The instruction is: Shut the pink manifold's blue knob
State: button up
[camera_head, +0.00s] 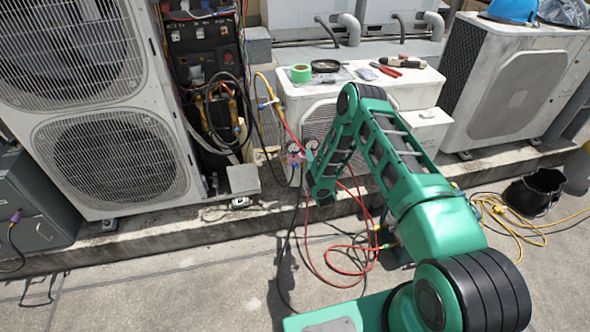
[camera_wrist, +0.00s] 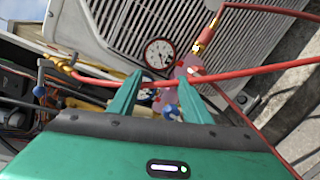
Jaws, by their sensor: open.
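The pink manifold (camera_head: 294,157) hangs by the front of the white condenser, just left of my arm's end in the head view. In the wrist view the manifold (camera_wrist: 189,68) is partly hidden by my right finger and hoses. A round white-faced gauge (camera_wrist: 159,53) with a red rim sits beside it. A blue knob (camera_wrist: 171,111) shows between my fingers, nearer their bases than their tips. My gripper (camera_wrist: 160,76) is open, its two green fingers on either side of the knob. I cannot tell whether either finger touches it.
A red hose (camera_wrist: 255,73) crosses at the fingertips. A yellow hose (camera_wrist: 88,77) and another blue handle (camera_wrist: 40,91) lie left in the wrist view. Red and black hoses loop over the concrete floor. Tools and green tape (camera_head: 300,73) rest on the condenser top (camera_head: 330,88).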

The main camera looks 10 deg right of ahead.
aim_at(296, 168)
jog(key=s+a+f+n+t+y, duration=0.2)
jog(key=s+a+f+n, duration=0.2)
jog(key=s+a+f, duration=0.3)
jog(key=w, duration=0.8)
jog(key=w+d, duration=0.1)
jog(key=w, duration=0.3)
jog(key=shift+f, duration=0.4)
jog(key=shift+s, duration=0.1)
jog(key=c, duration=1)
